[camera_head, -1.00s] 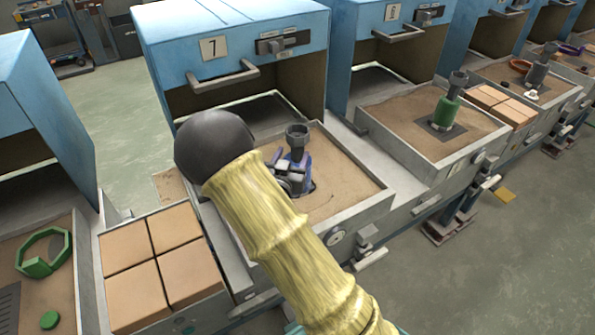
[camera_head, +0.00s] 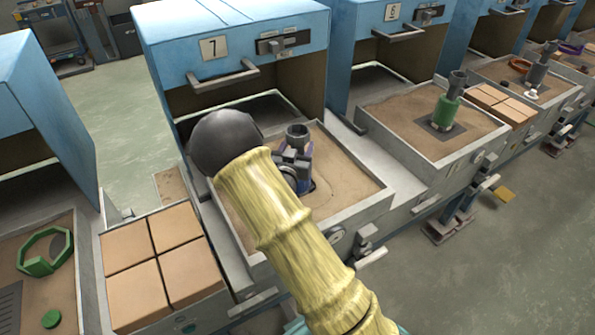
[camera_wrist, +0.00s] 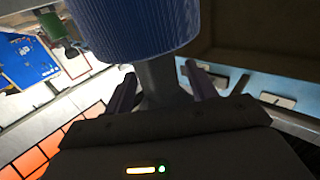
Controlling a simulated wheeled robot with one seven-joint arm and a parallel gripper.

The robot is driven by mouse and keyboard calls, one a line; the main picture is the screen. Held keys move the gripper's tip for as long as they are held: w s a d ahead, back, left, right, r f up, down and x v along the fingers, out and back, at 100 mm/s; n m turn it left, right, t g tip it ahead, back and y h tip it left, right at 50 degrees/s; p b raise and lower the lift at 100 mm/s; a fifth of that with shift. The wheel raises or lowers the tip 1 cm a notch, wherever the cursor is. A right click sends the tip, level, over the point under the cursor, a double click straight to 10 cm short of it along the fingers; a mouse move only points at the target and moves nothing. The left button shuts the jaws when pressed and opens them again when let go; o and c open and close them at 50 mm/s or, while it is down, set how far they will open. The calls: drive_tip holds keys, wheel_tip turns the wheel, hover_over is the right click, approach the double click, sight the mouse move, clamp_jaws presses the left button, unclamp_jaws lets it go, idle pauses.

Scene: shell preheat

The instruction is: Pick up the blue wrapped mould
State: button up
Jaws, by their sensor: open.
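The blue wrapped mould stands upright in the sand tray of station 7, its grey cup-shaped top (camera_head: 297,131) and a strip of its blue side (camera_head: 308,160) showing in the head view. My arm and gripper hide much of the rest. In the wrist view its ribbed blue body (camera_wrist: 135,25) fills the top, and a grey neck (camera_wrist: 160,85) runs from it towards my palm. My gripper (camera_wrist: 163,88) is open, with one finger on each side of this neck. I cannot tell whether either finger touches it. In the head view my gripper (camera_head: 290,166) is at the mould.
The sand tray (camera_head: 362,210) has a raised metal rim, and the blue hood (camera_head: 235,50) of station 7 rises behind it. Tan blocks (camera_head: 165,268) lie at the left. A green wrapped mould (camera_head: 446,112) stands in the tray to the right.

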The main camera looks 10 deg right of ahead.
clamp_jaws()
idle(0.3)
wheel_tip(320, 180, up, 10)
drive_tip(key=shift+r+p, duration=0.1)
drive_tip(key=shift+p, duration=0.25)
idle(0.4)
idle(0.4)
